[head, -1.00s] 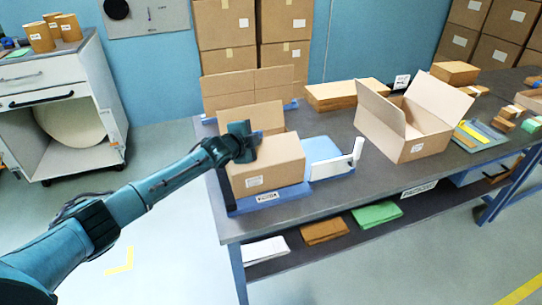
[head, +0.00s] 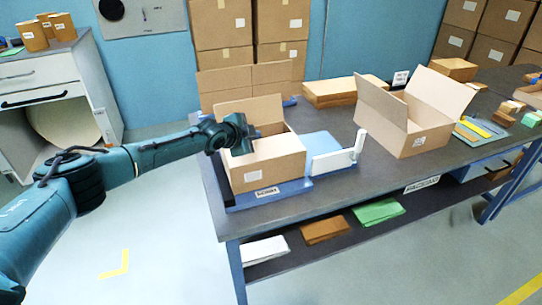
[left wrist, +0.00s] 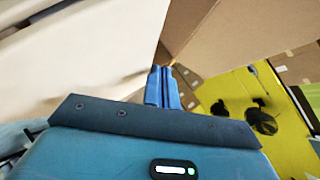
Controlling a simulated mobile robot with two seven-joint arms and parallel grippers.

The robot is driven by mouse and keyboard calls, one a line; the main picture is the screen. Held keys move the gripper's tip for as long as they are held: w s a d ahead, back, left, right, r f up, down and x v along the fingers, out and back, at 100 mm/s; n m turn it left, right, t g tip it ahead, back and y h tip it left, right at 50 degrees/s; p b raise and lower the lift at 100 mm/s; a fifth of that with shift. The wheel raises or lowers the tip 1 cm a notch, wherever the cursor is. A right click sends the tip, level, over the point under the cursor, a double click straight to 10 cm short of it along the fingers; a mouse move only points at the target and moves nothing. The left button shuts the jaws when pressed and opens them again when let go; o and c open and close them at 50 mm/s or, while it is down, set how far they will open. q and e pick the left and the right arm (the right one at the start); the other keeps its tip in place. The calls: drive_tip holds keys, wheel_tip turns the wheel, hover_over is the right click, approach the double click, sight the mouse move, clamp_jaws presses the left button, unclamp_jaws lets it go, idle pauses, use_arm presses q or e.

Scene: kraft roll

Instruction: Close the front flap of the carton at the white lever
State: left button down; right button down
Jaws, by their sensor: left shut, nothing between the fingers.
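The carton (head: 268,175) sits in a blue fixture (head: 240,203) at the table's left end, with the white lever (head: 340,158) upright to its right. Its back flap (head: 245,113) stands up. A front panel (head: 280,147) lies over the front part of the top; I cannot tell whether it is fully flat. A strip of dark interior shows behind it. My left gripper (head: 238,133) is shut and empty at the carton's left top side; contact is unclear. In the left wrist view the shut fingers (left wrist: 163,88) point toward brown cardboard (left wrist: 205,35). My right gripper is out of view.
A second open carton (head: 415,115) stands to the right on the grey table (head: 350,200). Flat brown stacks (head: 335,92) lie behind, and small goods (head: 510,112) at the far right. A white cabinet (head: 50,85) stands at the left.

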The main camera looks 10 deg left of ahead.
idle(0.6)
use_arm(q)
drive_tip(key=shift+r, duration=0.15)
drive_tip(key=shift+r+p, duration=0.55)
drive_tip(key=shift+r, duration=0.1)
